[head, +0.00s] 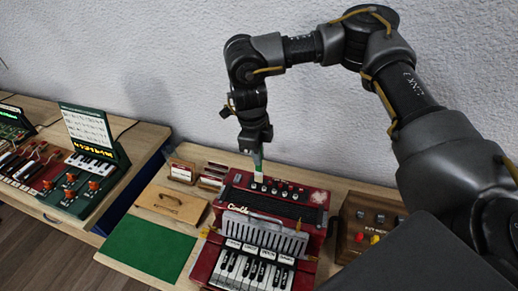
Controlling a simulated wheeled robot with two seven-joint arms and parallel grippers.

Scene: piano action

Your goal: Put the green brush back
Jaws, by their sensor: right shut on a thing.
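My right gripper (257,146) reaches down from above, near the back of the red accordion (225,262). It is shut on the green brush (259,164), which hangs upright below the fingers. The brush's pale lower end is at the accordion's top back edge; I cannot tell whether it touches. The upper part of the brush is hidden between the fingers. My left gripper is not in view.
A small wooden holder (181,171) and a low rack (211,179) stand left of the accordion. A wooden case (172,204) and a bare green mat (148,247) lie nearer. A knobbed brown box (351,237) stands right. Another table holds a green-cased keyboard (88,128).

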